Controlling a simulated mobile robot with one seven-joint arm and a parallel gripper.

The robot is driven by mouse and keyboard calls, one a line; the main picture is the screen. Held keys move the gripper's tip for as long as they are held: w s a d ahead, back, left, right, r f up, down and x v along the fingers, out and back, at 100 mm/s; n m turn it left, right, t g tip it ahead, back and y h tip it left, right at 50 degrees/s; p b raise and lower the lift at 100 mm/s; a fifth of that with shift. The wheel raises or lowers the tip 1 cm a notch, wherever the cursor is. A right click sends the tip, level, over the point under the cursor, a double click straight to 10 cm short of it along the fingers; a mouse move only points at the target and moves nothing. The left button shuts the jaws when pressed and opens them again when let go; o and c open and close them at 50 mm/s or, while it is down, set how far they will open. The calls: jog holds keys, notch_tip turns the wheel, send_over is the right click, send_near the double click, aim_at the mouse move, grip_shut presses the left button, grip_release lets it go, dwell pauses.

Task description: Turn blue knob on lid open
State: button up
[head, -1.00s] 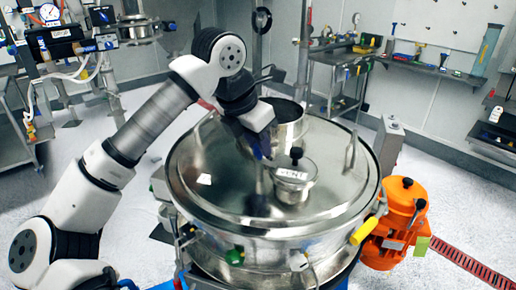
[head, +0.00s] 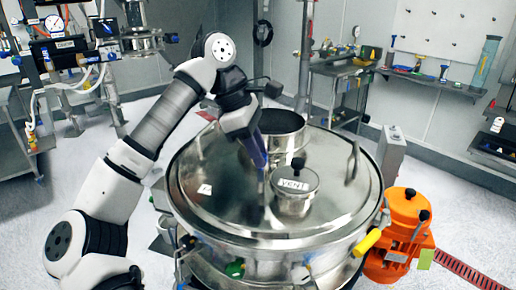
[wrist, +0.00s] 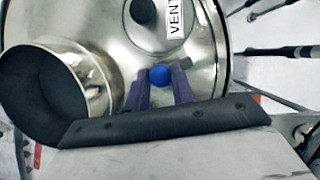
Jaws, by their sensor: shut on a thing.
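The round steel lid (head: 222,213) covers the sifter, and it fills much of the wrist view (wrist: 105,35). A small blue knob (wrist: 160,76) sits on the lid beside the vent cap, between my fingertips in the wrist view. My gripper (head: 262,165) reaches down to the lid from behind and left of the vent cap. Its two dark fingers (wrist: 160,88) are shut on the blue knob, one on each side. In the head view the knob is hidden by my gripper.
The vent cap (head: 294,200), with a black knob and a "VENT" label, stands close to my gripper. An open steel spout (head: 285,138) rises behind it. A lid handle (head: 353,163) is at the right. An orange motor (head: 408,210) and yellow handle (head: 366,242) stand outside the rim.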

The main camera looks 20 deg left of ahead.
jog(key=shift+w+r+m+g+p, duration=0.1)
jog(key=shift+m+g+p, duration=0.6)
jog(key=shift+m, duration=0.9)
jog(key=o, duration=1)
jog(key=p+v, duration=0.2)
jog(key=v, duration=1.1)
jog(key=shift+a+r, duration=0.15)
jog(key=shift+r, duration=0.15)
